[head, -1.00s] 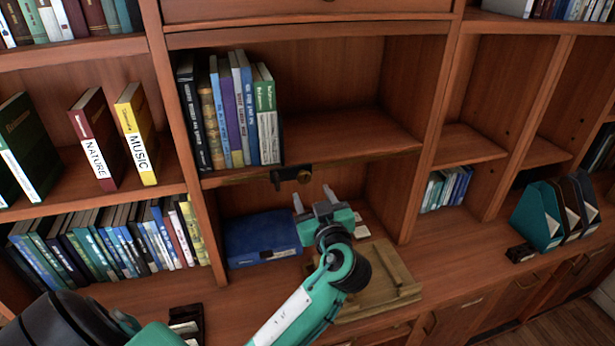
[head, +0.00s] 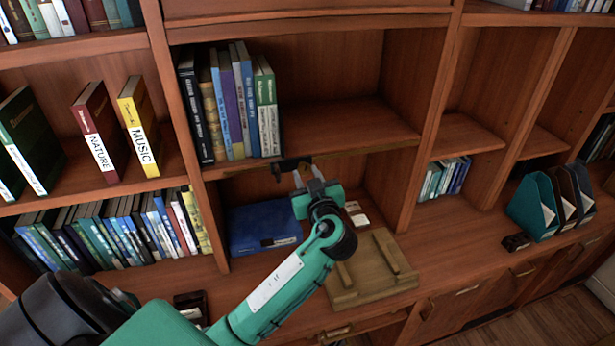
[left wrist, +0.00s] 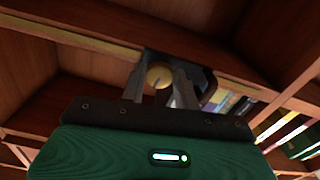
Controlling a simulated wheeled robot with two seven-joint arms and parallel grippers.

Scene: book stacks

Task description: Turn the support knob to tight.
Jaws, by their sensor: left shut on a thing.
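The support knob (left wrist: 159,75) is a round brass-coloured knob with a dark line on its face, in the left wrist view. It sits under the front edge of the middle shelf, on a dark bracket (head: 284,166) that shows in the head view. My left gripper (head: 302,178) reaches up to it from below. In the left wrist view its two grey fingers (left wrist: 160,84) are on either side of the knob, shut on it. In the head view the fingers hide most of the knob. My right gripper is not in view.
Upright books (head: 235,105) stand on the shelf above the bracket. A blue box (head: 262,228) lies in the bay below, left of my gripper. A wooden tray (head: 372,275) rests on the counter to the right. Teal and dark file holders (head: 535,210) stand farther right.

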